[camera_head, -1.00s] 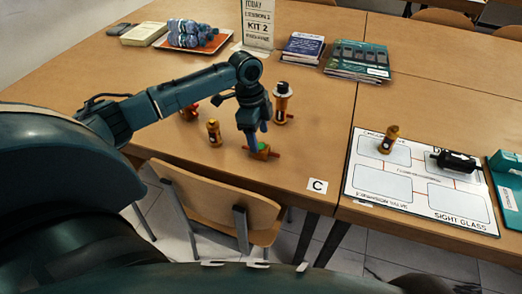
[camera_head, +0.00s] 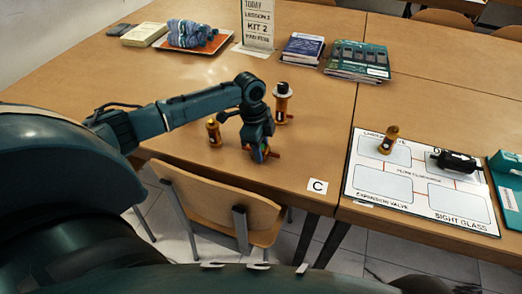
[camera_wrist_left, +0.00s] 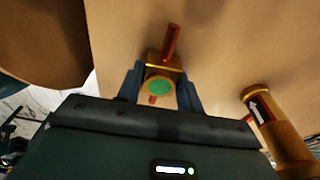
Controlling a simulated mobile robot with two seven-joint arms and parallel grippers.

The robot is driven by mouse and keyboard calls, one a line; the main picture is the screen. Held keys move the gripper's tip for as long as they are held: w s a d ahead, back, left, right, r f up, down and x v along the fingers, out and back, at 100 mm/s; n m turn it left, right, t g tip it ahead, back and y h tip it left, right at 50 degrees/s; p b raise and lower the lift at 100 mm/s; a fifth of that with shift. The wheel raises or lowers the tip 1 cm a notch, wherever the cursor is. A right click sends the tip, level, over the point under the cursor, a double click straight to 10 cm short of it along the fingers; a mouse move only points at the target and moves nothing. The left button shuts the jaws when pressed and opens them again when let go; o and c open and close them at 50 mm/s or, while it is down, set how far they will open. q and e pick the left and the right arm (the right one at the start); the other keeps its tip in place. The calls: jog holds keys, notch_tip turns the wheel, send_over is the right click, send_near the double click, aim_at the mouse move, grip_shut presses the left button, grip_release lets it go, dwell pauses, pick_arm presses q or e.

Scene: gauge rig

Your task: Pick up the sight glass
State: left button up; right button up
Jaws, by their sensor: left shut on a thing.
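The sight glass (camera_head: 274,154) is a small brass block with a green round window and a copper-red pipe stub. It is at the near side of the left table, mostly hidden by my left gripper in the head view. In the left wrist view the sight glass (camera_wrist_left: 160,87) sits between the two fingers, green window facing the camera. My left gripper (camera_head: 259,152) points down and is shut on it. The sight glass appears at table level; I cannot tell whether it touches the table. My right gripper is not in view.
Brass fittings stand close by, one to the left (camera_head: 214,132) and a taller one behind (camera_head: 282,103). A labelled white board (camera_head: 411,190) on the right table holds a brass part (camera_head: 389,139) and a black part (camera_head: 454,160). A chair (camera_head: 215,205) stands at the near edge.

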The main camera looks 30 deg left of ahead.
pick_arm(q)
jog(key=c, duration=0.5)
jog(key=shift+r, duration=0.1)
